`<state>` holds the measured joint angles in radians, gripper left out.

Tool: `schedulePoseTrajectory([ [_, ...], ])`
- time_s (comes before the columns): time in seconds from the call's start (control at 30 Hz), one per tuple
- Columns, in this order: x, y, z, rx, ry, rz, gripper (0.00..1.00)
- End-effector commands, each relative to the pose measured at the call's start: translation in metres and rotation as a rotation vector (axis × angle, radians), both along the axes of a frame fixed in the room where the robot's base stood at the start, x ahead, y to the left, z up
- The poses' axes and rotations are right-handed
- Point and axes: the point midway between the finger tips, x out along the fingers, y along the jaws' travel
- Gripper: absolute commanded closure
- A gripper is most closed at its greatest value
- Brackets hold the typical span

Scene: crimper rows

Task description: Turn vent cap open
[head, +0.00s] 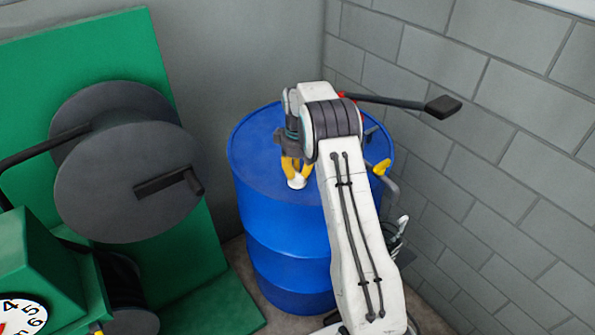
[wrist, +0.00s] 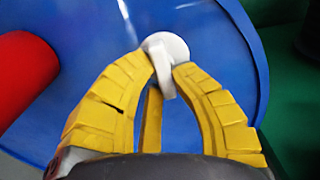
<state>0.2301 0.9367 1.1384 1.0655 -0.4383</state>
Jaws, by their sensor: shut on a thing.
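The vent cap (wrist: 172,46) is a white round cap with a raised grip bar, on the blue drum's top. In the head view the cap (head: 297,182) shows just below my gripper, near the front of the drum top. My gripper (wrist: 163,72) has yellow fingers, one on each side of the cap's bar, and is shut on it. In the head view the yellow fingers (head: 291,165) reach down to the cap. The blue drum (head: 270,225) stands upright in the corner. How far the cap is turned cannot be told.
A red cylindrical part (wrist: 22,75) shows at the left of the wrist view. A lever with a dark handle (head: 443,107) sticks out right behind my arm. A green stand with a large grey reel (head: 125,190) is on the left.

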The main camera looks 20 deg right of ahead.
Motion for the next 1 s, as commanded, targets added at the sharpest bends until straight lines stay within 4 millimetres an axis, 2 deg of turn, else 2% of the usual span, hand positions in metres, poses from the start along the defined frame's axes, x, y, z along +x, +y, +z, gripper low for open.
schedulePoseTrajectory([
  [0.03,-0.001,0.001,-0.002,0.001,0.005,0.002,1.0],
  [0.07,-0.001,0.001,-0.002,0.001,0.005,0.002,0.76],
  [0.33,-0.001,0.0,-0.001,0.001,0.002,0.0,0.52],
  [0.67,0.0,0.0,0.003,0.0,0.0,0.0,0.52],
  [0.83,0.0,0.0,0.021,-0.001,-0.001,0.0,0.52],
  [1.0,0.001,0.0,0.05,-0.001,-0.003,0.0,0.52],
])
